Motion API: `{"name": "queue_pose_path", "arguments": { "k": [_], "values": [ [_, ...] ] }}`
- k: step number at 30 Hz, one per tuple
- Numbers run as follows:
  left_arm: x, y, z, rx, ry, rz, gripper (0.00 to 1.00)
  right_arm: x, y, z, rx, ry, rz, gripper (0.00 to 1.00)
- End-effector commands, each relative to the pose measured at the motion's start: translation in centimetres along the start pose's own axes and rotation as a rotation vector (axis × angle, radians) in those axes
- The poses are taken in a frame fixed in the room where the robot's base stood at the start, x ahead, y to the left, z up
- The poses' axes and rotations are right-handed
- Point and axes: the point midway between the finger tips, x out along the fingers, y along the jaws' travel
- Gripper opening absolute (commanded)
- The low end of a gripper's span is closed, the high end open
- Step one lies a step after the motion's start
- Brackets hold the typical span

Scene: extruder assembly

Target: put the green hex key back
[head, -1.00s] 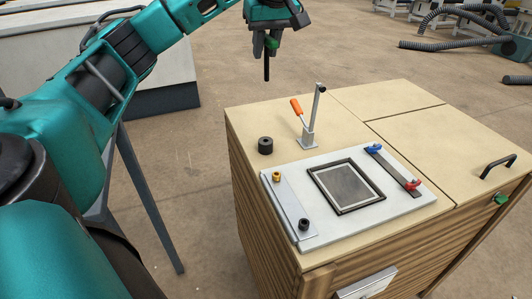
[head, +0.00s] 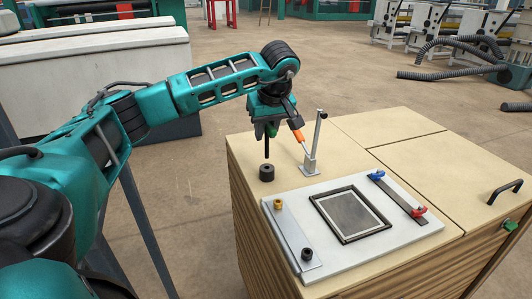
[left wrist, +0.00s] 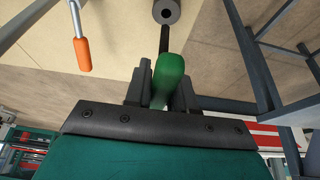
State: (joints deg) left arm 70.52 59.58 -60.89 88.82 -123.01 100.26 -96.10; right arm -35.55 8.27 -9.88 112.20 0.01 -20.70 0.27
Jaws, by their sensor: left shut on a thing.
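My left gripper (head: 266,130) is shut on the green hex key (left wrist: 169,80) by its green handle. The dark shaft (head: 267,147) points straight down. Below it, the black round holder (head: 267,174) stands on the tan cabinet top. In the head view the shaft's tip is just above the holder or at its top; I cannot tell whether it touches. The left wrist view shows the holder (left wrist: 167,11) beyond the shaft's tip, with a hole in its middle. My right gripper is not in view.
A metal post (head: 317,140) with an orange-handled tool (head: 296,132) stands just right of my left gripper. A light plate (head: 399,235) with a dark frame (head: 350,214), blue clamp (head: 377,175) and red clamp (head: 419,210) lies in front. The cabinet top (head: 390,124) behind is clear.

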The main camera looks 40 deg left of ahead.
Motion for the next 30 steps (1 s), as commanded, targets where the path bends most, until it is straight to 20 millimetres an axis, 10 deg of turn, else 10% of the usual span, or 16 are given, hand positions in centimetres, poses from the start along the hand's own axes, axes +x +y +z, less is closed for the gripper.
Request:
{"name": "queue_pose_path", "arguments": {
  "k": [26, 27, 30],
  "values": [
    [5.5, 0.0, 2.3, 0.000, 0.001, 0.001, 0.00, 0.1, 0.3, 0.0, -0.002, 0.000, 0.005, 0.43],
    [5.6, 0.0, 2.3, 0.000, 0.001, 0.001, 0.25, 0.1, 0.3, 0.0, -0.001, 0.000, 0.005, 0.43],
    [5.5, 0.0, 2.3, 0.000, 0.001, 0.001, 0.35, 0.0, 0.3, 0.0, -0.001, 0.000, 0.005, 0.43]
  ]
}}
